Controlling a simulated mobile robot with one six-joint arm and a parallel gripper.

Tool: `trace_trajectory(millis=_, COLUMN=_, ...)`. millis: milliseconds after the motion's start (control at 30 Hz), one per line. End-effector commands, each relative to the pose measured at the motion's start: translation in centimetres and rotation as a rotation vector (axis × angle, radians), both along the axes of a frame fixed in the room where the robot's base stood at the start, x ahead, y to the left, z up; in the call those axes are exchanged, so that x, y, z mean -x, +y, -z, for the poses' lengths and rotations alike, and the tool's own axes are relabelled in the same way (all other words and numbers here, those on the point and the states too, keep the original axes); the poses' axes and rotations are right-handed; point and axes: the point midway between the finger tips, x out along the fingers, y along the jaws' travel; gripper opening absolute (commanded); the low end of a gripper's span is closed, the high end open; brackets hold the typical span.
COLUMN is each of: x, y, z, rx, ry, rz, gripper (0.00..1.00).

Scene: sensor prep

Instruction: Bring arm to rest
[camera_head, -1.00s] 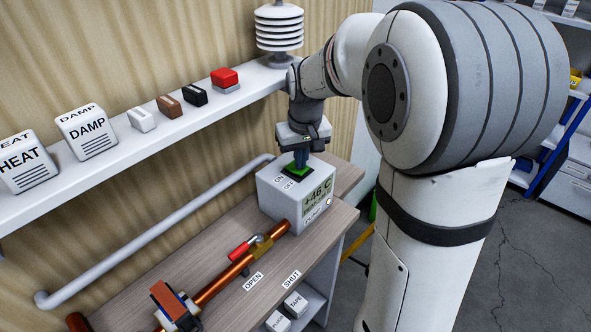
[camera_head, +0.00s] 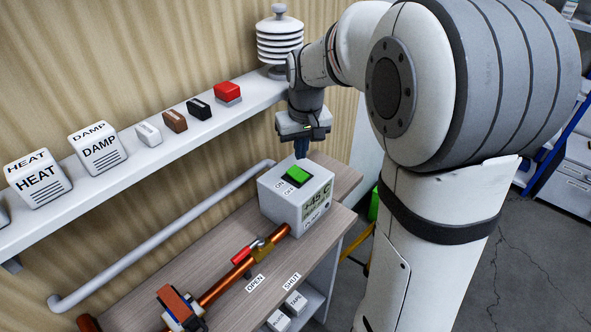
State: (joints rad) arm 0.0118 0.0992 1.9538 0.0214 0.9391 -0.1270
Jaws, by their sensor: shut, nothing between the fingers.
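My gripper (camera_head: 301,150) is shut and empty. It points down just above the white pump box (camera_head: 283,207). The green switch (camera_head: 297,175) on top of the box sits below and slightly left of the fingertips, with a visible gap. The switch has ON and OFF labels beside it, and the box's front display is lit with a reading in C. My arm reaches in from the right, bent over the bench.
The shelf (camera_head: 168,148) on the wall holds DAMP (camera_head: 98,148) and HEAT (camera_head: 38,180) blocks, several small blocks and a white louvred sensor (camera_head: 279,40). A copper pipe (camera_head: 226,284) with a red-handled valve (camera_head: 243,254) runs along the bench (camera_head: 190,250). Open floor lies at right.

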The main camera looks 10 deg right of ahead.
Motion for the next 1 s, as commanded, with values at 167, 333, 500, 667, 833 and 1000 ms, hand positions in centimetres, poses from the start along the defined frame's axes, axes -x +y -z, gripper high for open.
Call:
trace_trajectory(millis=167, x=0.0, y=0.0, z=-1.7, rx=0.0, ry=0.001, rz=0.0, gripper=0.0)
trace_trajectory(millis=333, x=0.0, y=0.0, z=-1.8, rx=0.0, ry=0.001, rz=0.0, gripper=0.0)
trace_trajectory(millis=500, x=0.0, y=0.0, z=-1.7, rx=0.0, ry=0.001, rz=0.0, gripper=0.0)
trace_trajectory(millis=667, x=0.0, y=0.0, z=-1.7, rx=0.0, ry=0.001, rz=0.0, gripper=0.0)
trace_trajectory(millis=833, x=0.4, y=0.2, z=-1.6, rx=0.0, ry=0.003, rz=-0.004, gripper=0.0)
trace_trajectory(millis=1000, x=2.9, y=0.1, z=-1.7, rx=0.0, ry=0.002, rz=-0.004, gripper=0.0)
